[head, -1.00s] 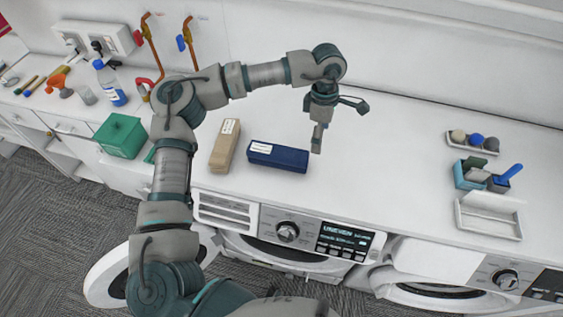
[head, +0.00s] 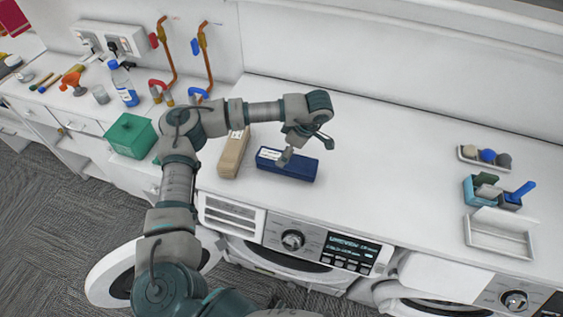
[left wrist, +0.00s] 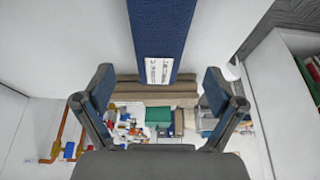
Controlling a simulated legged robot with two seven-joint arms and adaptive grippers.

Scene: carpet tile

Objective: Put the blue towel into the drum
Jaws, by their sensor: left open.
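The blue towel (head: 303,168), a folded dark blue block with a white label, lies on the white counter above the washer. It also shows in the left wrist view (left wrist: 161,28), running from the top edge to between my fingers, label toward me. My left gripper (head: 284,158) is open and empty, over the towel's left part near the label; its two fingers (left wrist: 155,90) stand apart either side of the towel's line. I cannot tell whether they touch it. The washer's drum opening (head: 278,262) is below the counter, mostly hidden; its round door (head: 112,268) is swung open. My right gripper is not in view.
A beige folded towel (head: 231,157) lies just left of the blue one. A green box (head: 130,135), bottles and taps stand further left. A tray of balls (head: 486,157), a teal caddy (head: 480,190) and a white tray (head: 500,238) are at the right. The middle counter is clear.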

